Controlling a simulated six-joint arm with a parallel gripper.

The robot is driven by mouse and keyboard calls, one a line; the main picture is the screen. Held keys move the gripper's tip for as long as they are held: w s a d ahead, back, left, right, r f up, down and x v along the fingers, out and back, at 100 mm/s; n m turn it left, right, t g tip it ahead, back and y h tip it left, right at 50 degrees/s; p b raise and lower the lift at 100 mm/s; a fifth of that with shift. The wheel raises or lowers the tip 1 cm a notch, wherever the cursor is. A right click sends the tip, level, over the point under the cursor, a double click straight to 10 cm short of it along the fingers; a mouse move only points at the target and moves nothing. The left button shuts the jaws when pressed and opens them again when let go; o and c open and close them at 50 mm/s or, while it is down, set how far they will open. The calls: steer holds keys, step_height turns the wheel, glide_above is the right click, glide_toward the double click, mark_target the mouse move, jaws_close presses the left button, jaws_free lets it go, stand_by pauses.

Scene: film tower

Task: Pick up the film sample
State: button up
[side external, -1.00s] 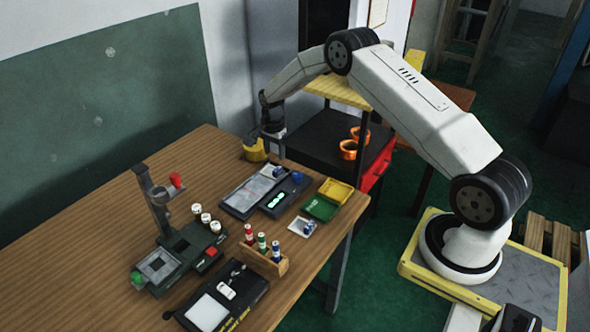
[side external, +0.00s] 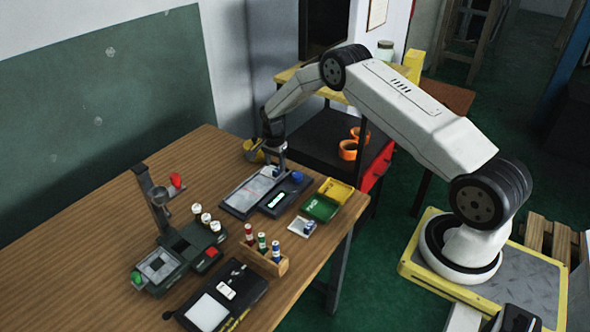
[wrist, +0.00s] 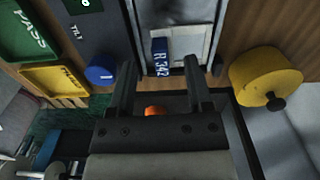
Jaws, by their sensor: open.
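A small film sample (wrist: 160,58), a blue block with a white label reading "R 342", lies on a light metallic plate of the dark device in the wrist view. My gripper (wrist: 160,78) is open, with one finger on each side of the sample's near end. The sample looks upright in line with the gap; I cannot tell whether the fingers touch it. In the side external view my gripper (side external: 274,168) is low over the far end of the flat device (side external: 240,196) and mostly hides the sample.
A round yellow container (wrist: 265,75) with a dark knob stands close to the right finger in the wrist view. A blue knob (wrist: 98,74) is at the left. Green PASS (side external: 321,208) and yellow (side external: 337,190) trays lie nearby. A wooden rack (side external: 263,262) holds coloured vials.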

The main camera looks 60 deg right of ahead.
mark_target(276, 170)
steer(key=shift+f, duration=1.5)
jaws_close()
